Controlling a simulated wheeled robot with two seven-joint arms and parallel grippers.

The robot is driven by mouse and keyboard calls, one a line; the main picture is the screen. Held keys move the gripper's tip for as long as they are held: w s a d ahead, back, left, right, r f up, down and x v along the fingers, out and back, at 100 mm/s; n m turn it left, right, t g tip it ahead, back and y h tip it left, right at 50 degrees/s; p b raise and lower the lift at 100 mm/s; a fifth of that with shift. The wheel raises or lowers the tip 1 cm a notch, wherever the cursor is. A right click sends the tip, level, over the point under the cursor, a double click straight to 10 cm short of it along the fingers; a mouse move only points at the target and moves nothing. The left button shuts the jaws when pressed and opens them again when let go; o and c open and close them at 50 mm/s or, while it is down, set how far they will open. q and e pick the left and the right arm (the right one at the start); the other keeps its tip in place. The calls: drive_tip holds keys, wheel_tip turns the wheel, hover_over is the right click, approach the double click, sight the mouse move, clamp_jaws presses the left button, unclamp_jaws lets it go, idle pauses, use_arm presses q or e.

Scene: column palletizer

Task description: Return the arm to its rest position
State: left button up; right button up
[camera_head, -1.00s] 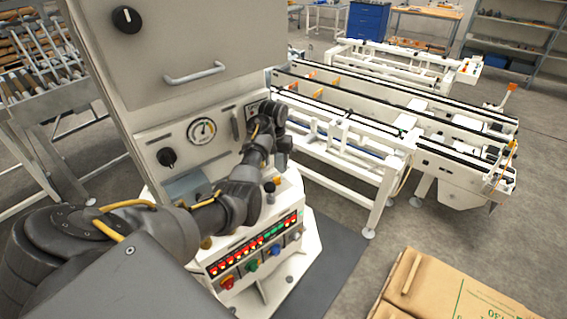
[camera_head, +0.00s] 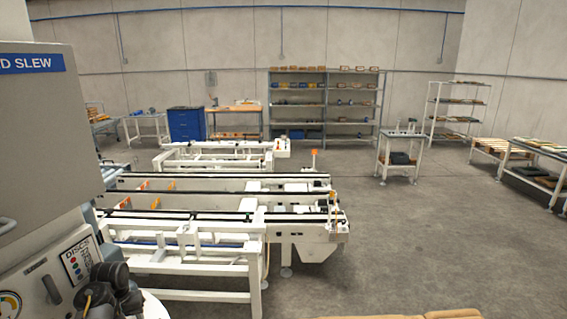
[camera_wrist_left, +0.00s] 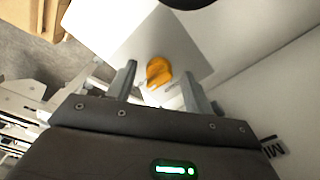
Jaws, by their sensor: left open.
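My left gripper (camera_wrist_left: 160,70) is open in the left wrist view, with its two grey fingers spread apart. An orange knob-like part (camera_wrist_left: 159,72) shows between the fingers, in front of a pale square plate (camera_wrist_left: 150,35). I cannot tell whether the fingers touch it. In the head view my dark left arm (camera_head: 112,288) shows only as a piece at the lower left, in front of the grey control cabinet (camera_head: 45,130). The fingers are hidden there. My right gripper is not in view.
White conveyor frames (camera_head: 215,225) stand beyond the cabinet. Cardboard (camera_head: 450,314) shows at the bottom edge. The cabinet panel with its gauge (camera_head: 9,305) is close to my left arm. The grey floor (camera_head: 420,240) at the right is open, with shelves (camera_head: 325,105) at the back.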

use_arm(q)
drive_tip(key=w+d+r+m+t+b, duration=0.3)
drive_tip(key=w+d+r+m+t, duration=0.55)
drive_tip(key=w+d+r, duration=1)
drive_tip(key=s+d+f+g+b, duration=0.1)
drive_tip(key=s+f, duration=0.2)
drive_tip(key=f, duration=1)
drive_tip(key=s+d+f+b, duration=0.1)
drive_tip(key=s+f+b, duration=0.15)
drive_tip(key=f, duration=1.05)
drive_tip(key=s+f+g+b, duration=0.1)
drive_tip(key=s+f, duration=0.7)
drive_tip(key=f, duration=0.3)
drive_tip(key=s+f+g+b, duration=0.1)
drive_tip(key=s+f, duration=0.7)
drive_tip(key=f, duration=0.3)
drive_tip(key=s+f+n+g+b, duration=0.1)
drive_tip(key=s+f+g+b, duration=0.15)
drive_tip(key=s+f, duration=1.7)
drive_tip(key=s+f+g+b, duration=0.1)
drive_tip(key=s+f, duration=0.3)
drive_tip(key=s, duration=1.1)
drive_tip(key=s+a+f+g+b, duration=0.1)
drive_tip(key=s+f, duration=0.3)
drive_tip(key=s, duration=1.1)
drive_tip(key=shift+s+b, duration=0.4)
drive_tip(key=shift+b, duration=0.25)
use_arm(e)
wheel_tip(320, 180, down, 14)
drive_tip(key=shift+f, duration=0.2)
